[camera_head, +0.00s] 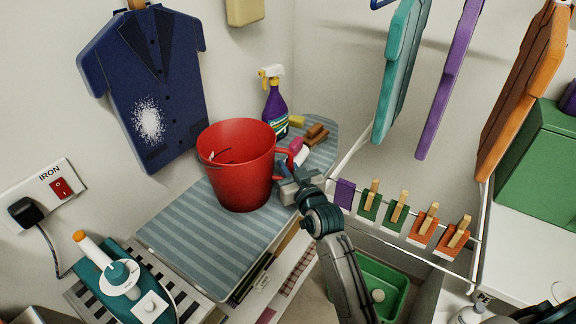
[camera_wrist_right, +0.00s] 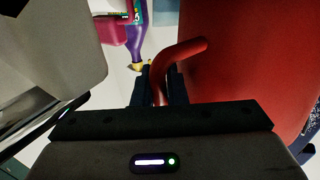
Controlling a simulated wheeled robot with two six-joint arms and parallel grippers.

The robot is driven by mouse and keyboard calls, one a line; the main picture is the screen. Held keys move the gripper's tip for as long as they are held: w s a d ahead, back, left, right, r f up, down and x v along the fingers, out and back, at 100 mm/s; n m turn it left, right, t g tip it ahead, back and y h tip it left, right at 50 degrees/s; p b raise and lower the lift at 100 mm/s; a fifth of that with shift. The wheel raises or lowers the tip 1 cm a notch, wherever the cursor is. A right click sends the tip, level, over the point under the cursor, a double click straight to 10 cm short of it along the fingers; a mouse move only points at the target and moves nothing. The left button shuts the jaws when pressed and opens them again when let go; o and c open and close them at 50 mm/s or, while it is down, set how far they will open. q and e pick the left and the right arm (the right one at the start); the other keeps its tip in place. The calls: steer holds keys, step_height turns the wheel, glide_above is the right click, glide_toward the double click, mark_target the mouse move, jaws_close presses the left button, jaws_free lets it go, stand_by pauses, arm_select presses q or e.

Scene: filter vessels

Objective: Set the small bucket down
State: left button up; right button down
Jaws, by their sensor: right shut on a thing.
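The small red bucket (camera_head: 236,178) is upright over the blue striped ironing board (camera_head: 180,238), its open top facing up. I cannot tell whether its base touches the board. My right gripper (camera_head: 287,178) comes in from the lower right and is shut on the bucket's side handle. In the right wrist view the two dark fingers of the gripper (camera_wrist_right: 160,85) close around the red handle (camera_wrist_right: 182,53), with the bucket's wall (camera_wrist_right: 245,60) to the right. My left gripper is not in view.
A purple spray bottle (camera_head: 275,108) and several small items, including brown blocks (camera_head: 316,134), stand behind the bucket. A teal iron-like device (camera_head: 125,275) is at the lower left. Colored boards, such as a teal one (camera_head: 398,75), hang at the right. The board's front left is clear.

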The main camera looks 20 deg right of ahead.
steer(key=shift+f, duration=0.1)
steer(key=c, duration=1.5)
jaws_free()
steer(key=shift+o, duration=0.2)
steer(key=shift+s, duration=0.15)
